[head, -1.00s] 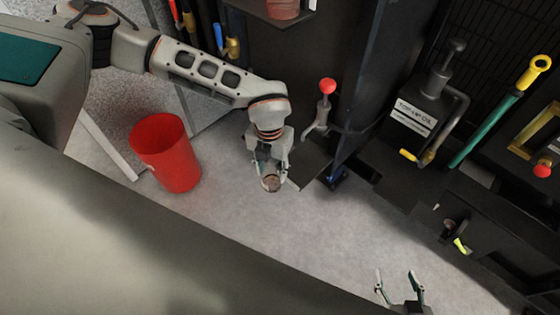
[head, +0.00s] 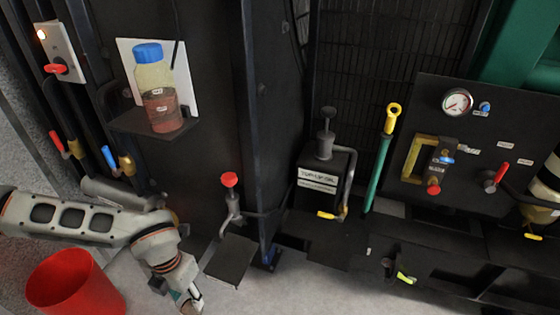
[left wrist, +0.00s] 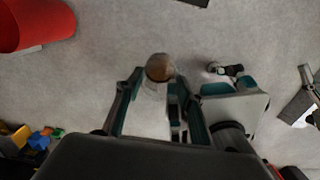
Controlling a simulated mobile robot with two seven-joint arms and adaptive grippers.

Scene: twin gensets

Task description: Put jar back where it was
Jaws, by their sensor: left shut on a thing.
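In the head view my left gripper (head: 188,300) is at the bottom edge, low over the floor. It is shut on a small jar (head: 189,308), partly cut off by the frame. In the left wrist view the jar (left wrist: 160,68) shows a round brown top between the fingertips of my left gripper (left wrist: 155,82), with pale floor beyond. A larger bottle (head: 157,90) with a blue cap and reddish liquid stands upright on a small dark wall shelf (head: 125,122), up and left of the gripper.
A red bucket (head: 75,285) stands on the floor beside my left arm. A red-knobbed lever (head: 230,195) and a dark post (head: 270,120) rise right of the gripper. A top-up oil pump (head: 318,180) and a gauge panel (head: 470,140) stand farther right.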

